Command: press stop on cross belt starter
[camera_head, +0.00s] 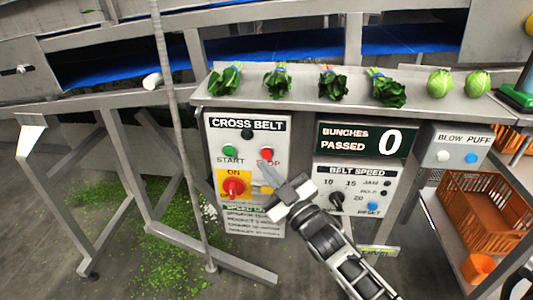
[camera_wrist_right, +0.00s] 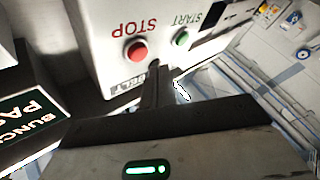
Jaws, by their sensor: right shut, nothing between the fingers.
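The cross belt starter (camera_head: 212,190) is a pale box under the shelf, with a green START button (camera_head: 229,151) and a red STOP button (camera_head: 267,154). My right gripper (camera_head: 264,168) is shut and empty, its fingers pointing at the box just below STOP. In the right wrist view the red STOP button (camera_wrist_right: 137,51) is clear, with the green START button (camera_wrist_right: 181,38) beside it. The shut right fingertips (camera_wrist_right: 155,66) show below and to the right of STOP there; I cannot tell whether they touch the box. My left gripper is not in view.
A red knob (camera_head: 234,186) on a yellow plate sits below START. The belt speed panel (camera_head: 380,174) and bunches display (camera_head: 330,135) stand to the right. Greens lie on the shelf (camera_head: 300,103) above. A thin upright post (camera_head: 178,120) stands left of the box.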

